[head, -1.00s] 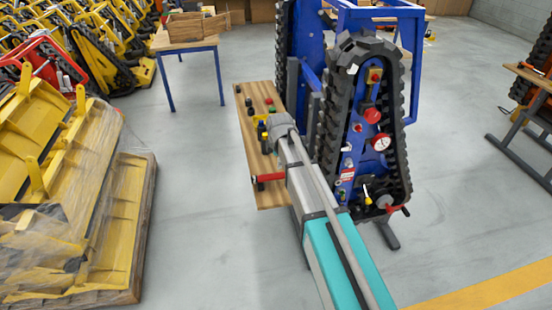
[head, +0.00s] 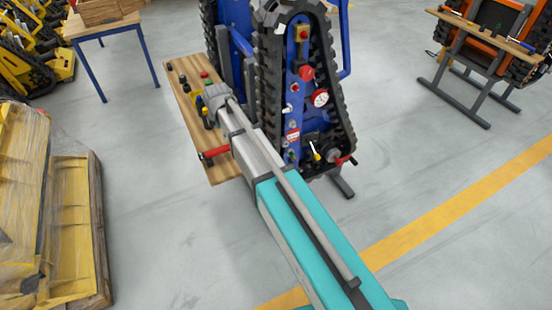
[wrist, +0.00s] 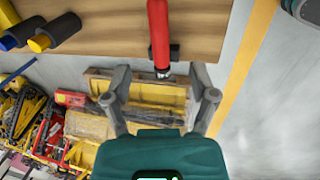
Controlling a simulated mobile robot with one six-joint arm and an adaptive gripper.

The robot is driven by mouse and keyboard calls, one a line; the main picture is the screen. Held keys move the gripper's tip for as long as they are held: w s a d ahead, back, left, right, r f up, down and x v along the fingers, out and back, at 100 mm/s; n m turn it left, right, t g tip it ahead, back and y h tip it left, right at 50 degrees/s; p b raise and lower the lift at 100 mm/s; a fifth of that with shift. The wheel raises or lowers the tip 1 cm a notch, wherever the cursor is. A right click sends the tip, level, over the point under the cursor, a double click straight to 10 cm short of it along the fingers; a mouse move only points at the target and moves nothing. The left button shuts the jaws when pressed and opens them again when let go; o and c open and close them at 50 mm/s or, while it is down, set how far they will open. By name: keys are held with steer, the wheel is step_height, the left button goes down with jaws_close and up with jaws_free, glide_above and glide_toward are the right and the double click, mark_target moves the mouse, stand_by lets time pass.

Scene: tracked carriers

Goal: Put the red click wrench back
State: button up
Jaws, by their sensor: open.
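A red bar-shaped tool (head: 215,152), which looks like the click wrench, lies at the near end of a wooden board (head: 222,171) beside a blue tracked carrier (head: 291,118). In the wrist view the red tool (wrist: 159,35) points down the picture over the board (wrist: 105,30), with a dark block beside its lower part. My gripper (wrist: 160,70) is open, its fingers spread on either side of the tool's dark end. I cannot tell how far apart in depth they are. The gripper's fingers are not clear in the head view.
Another red handle (head: 346,160) sits low on the carrier. Wrapped yellow parts on a pallet (head: 75,230) stand at left. A table with wooden boxes (head: 110,30) stands behind.

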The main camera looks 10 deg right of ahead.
steer(key=s+d+m+g, duration=0.2)
steer(key=s+d+m, duration=1.8)
steer(key=s, duration=0.3)
steer(key=shift+d+f+m+g, duration=0.3)
steer(key=shift+d+m, duration=0.1)
steer(key=shift+d, duration=0.4)
